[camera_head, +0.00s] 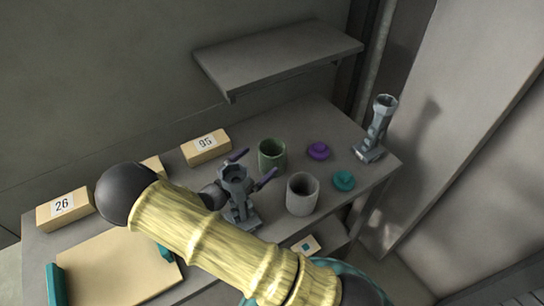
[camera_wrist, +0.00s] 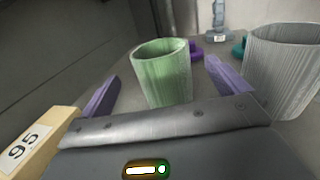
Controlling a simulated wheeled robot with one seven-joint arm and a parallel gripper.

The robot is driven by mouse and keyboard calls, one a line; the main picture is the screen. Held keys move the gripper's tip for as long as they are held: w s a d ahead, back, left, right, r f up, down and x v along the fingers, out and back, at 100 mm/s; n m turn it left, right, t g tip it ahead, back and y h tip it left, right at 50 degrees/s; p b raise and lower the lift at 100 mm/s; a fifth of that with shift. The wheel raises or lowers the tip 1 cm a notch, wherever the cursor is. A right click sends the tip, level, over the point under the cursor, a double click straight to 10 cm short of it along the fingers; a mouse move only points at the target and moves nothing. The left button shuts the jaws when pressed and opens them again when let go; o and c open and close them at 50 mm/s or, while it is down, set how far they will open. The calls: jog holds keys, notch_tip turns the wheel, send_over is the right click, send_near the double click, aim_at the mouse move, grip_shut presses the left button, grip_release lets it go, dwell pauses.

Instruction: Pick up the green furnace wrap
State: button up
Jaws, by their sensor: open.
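The green furnace wrap (camera_head: 272,155) is an open-topped, cup-like cylinder standing upright on the grey table. In the wrist view the wrap (camera_wrist: 165,75) lies between the lines of my two purple fingers, with a gap on each side. My gripper (camera_head: 259,161) is open and empty, low over the table, its fingers pointing at the wrap. Its fingertips (camera_wrist: 163,68) are close to the wrap's near side. How far they reach past its sides I cannot tell. The wrap's lower edge is partly hidden by my gripper in the wrist view.
A grey cylinder (camera_head: 302,194) stands close by on the right. A purple knobbed piece (camera_head: 318,151) and a teal one (camera_head: 344,181) lie beyond. A grey stand (camera_head: 375,130) is at the far right corner. Block 95 (camera_head: 205,147) is at left. A shelf (camera_head: 280,60) overhangs the back.

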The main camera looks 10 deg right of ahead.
aim_at(281, 144)
jog(key=shift+w+d+f, duration=0.35)
jog(key=shift+d, duration=0.2)
jog(key=p+x, duration=0.2)
jog(key=x, duration=0.3)
jog(key=shift+w+d+r+p, duration=0.15)
jog(key=shift+d+p, duration=0.1)
jog(key=shift+p, duration=0.05)
jog(key=shift+w+d, duration=0.2)
jog(key=shift+d, duration=0.1)
jog(key=c, duration=1)
